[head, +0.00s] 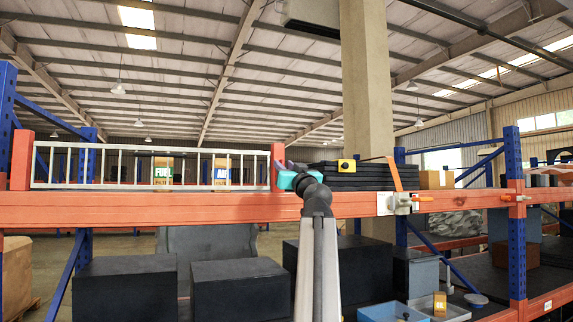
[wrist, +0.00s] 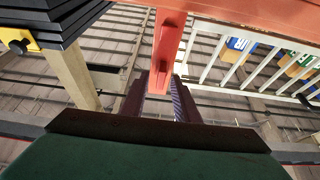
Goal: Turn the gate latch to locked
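A white barred gate (head: 140,168) stands on the orange shelf beam, between two orange posts. My gripper (head: 283,170) is at the gate's right post (head: 278,160), its teal body in front of the beam. In the wrist view, the two dark fingers (wrist: 160,100) are spread apart, with the orange post (wrist: 167,45) seen end-on toward the gap. I cannot tell whether they touch it. No gate latch shows clearly at this post; the gripper may hide it. An orange lever (head: 394,174) on a metal fitting is on the beam further right, tilted nearly upright.
A second orange lever (head: 518,198) lies roughly level by the blue right upright. A black stack (head: 352,180) with a yellow, black-knobbed block (head: 347,166) is just right of my gripper.

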